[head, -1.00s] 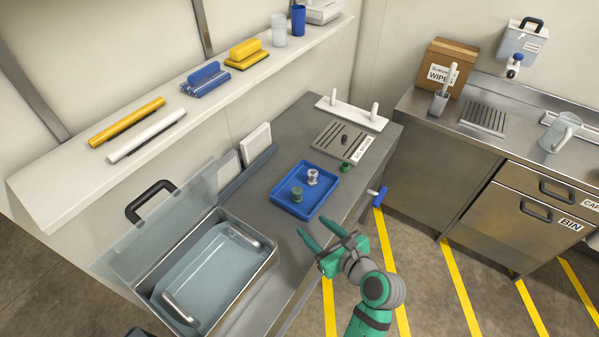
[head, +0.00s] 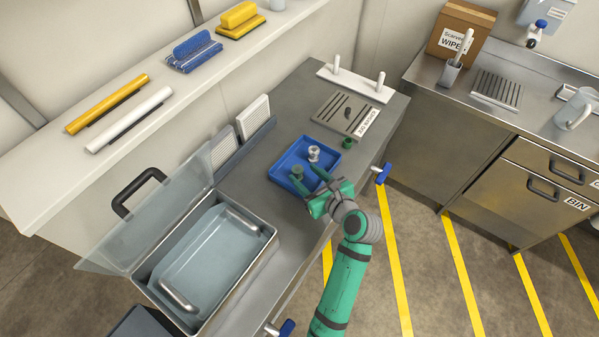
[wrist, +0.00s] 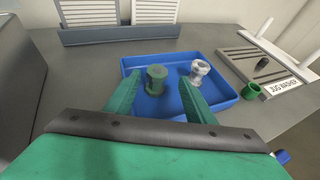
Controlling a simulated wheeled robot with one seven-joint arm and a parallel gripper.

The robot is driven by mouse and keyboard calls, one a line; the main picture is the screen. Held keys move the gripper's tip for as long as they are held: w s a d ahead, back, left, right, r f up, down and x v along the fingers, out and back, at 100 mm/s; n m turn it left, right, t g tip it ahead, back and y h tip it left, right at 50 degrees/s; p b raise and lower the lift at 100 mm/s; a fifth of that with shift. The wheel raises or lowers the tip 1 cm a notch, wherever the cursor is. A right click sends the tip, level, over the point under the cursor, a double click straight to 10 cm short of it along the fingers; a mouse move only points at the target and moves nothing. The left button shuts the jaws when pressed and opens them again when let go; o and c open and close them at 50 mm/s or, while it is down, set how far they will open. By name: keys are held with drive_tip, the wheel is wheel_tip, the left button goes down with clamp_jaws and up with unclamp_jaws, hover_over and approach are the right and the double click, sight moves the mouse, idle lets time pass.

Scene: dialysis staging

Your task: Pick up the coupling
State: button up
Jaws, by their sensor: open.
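A blue tray (head: 283,180) on the steel bench holds two small spool-shaped fittings. One is a dark green fitting (head: 297,172); the other is a silver-white fitting (head: 314,153) behind it and to its right. Which of them is the coupling I cannot tell. My gripper (head: 308,180) is open and empty over the tray's near edge. In the wrist view, the green fitting (wrist: 156,79) stands upright ahead, between the lines of my two fingers, and the silver fitting (wrist: 199,72) stands beyond the right finger. I see no contact with either.
An open steel bath (head: 262,247) with a raised clear lid is at left. Bare bench lies between.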

sight(301, 173)
drive_tip(key=x, duration=0.4)
drive_tip(key=shift+s+a+f, duration=0.1)
drive_tip(key=shift+s+a, duration=0.15)
drive_tip(key=shift+a, duration=0.1)
drive_tip(key=shift+d, duration=0.1)
drive_tip(key=shift+c, duration=0.5)
drive_tip(key=c, duration=1)
drive_tip(key=shift+c, duration=0.2)
drive_tip(key=shift+w, duration=0.2)
